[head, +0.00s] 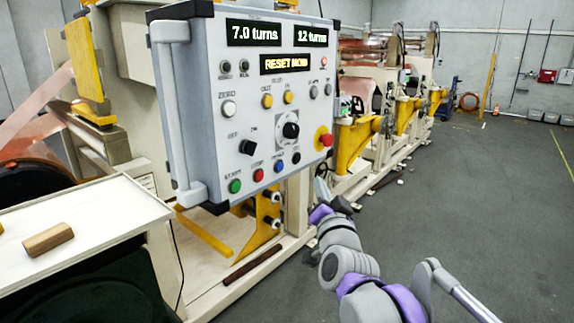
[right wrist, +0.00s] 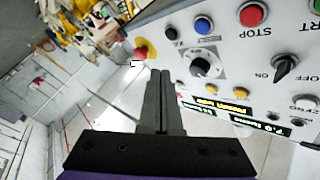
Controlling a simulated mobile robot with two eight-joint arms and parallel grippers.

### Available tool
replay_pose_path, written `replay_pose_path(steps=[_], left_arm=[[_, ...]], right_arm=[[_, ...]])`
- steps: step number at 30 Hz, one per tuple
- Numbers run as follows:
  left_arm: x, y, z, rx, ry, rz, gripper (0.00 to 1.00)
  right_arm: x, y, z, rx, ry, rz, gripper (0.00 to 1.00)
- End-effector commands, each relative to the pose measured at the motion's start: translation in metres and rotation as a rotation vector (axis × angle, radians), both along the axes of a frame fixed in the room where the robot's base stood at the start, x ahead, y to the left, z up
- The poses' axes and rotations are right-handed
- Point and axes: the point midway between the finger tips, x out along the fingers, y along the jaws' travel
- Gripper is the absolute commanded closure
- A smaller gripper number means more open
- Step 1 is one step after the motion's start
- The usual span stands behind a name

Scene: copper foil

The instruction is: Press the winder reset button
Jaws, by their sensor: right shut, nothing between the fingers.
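The winder control panel (head: 205,90) fills the centre of the head view. Its bottom row has a green START button (head: 235,186), a red STOP button (head: 258,175), a blue button (head: 278,166) and a black button (head: 296,158). The blue button's label is too small to read; this button also shows in the right wrist view (right wrist: 203,26). An amber display (head: 284,64) begins with "RESET". My right gripper (head: 321,188) is below the panel's lower right corner. In the right wrist view its fingers (right wrist: 160,76) are shut and empty, apart from the buttons. My left gripper is out of view.
A red emergency stop on yellow (head: 325,139) sits at the panel's right edge, near my right gripper. A rotary knob (head: 291,130) protrudes mid-panel. A grey handle (head: 177,110) runs down the left side. A wooden block (head: 48,239) lies on the left table. The right floor is clear.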

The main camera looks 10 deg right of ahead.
Motion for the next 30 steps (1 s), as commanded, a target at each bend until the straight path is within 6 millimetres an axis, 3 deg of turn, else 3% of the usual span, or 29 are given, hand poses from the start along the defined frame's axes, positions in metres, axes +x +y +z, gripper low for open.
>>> replay_pose_path(steps=[14,21,30], left_arm=[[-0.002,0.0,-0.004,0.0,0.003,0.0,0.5],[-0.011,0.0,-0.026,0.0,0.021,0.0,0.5],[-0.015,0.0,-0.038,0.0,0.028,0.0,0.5]], right_arm=[[0.004,0.002,0.001,0.003,-0.006,-0.002,1.0],[0.025,0.019,-0.003,0.004,-0.002,-0.001,1.0],[0.057,0.043,0.001,0.002,-0.006,-0.002,1.0]])
